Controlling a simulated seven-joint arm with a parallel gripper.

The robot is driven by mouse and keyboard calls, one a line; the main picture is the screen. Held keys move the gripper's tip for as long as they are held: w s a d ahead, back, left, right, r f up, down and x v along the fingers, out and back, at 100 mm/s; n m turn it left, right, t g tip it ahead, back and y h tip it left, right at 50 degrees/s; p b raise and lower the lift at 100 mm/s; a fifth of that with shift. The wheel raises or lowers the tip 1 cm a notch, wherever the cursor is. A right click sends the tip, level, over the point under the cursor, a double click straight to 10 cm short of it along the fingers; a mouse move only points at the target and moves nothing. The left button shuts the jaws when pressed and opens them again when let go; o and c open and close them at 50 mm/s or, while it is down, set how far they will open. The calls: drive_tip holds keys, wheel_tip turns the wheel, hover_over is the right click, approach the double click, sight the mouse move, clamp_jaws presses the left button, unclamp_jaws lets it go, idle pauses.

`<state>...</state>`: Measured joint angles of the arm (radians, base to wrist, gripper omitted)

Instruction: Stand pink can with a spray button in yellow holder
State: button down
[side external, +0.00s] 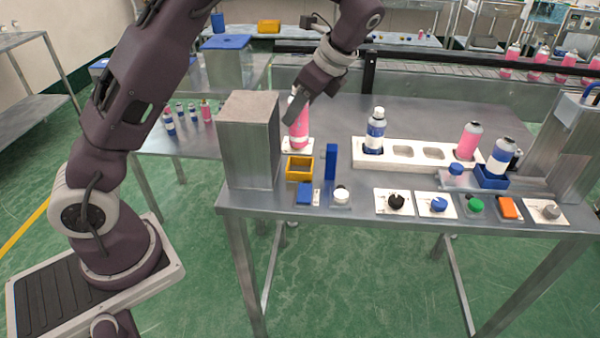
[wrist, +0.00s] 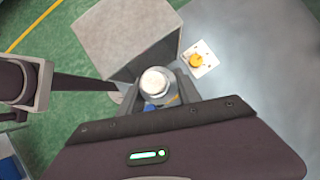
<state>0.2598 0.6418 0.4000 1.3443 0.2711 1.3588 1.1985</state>
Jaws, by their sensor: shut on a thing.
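A pink can (side external: 299,132) is upright beside the grey metal box, with a pale top between my fingers. In the wrist view its round silver-white top (wrist: 156,82) sits between the fingers. My gripper (side external: 298,101) is shut on this can near its top. The yellow holder (side external: 299,168), a small open square frame, sits on the table in front of the can in the side view. The can's lower end is close to a white plate (side external: 290,149); I cannot tell whether it touches.
The tall grey box (side external: 250,140) stands close to the left of the can. A blue post (side external: 331,161) rises right of the holder. A white rack (side external: 403,152) with a blue-white can and another pink can (side external: 469,141) lies right. Buttons line the front edge.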

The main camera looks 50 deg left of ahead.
sight(300, 144)
drive_tip(key=shift+w+a+r+m+t, duration=0.1)
drive_tip(key=shift+w+r+m+t, duration=0.1)
drive_tip(key=shift+m, duration=0.2)
drive_tip(key=shift+w+a+r+m+t, duration=0.1)
drive_tip(key=shift+m+t, duration=0.1)
drive_tip(key=shift+m, duration=0.5)
wheel_tip(300, 144, down, 10)
drive_tip(key=c, duration=0.8)
unclamp_jaws()
drive_tip(key=shift+c, duration=0.2)
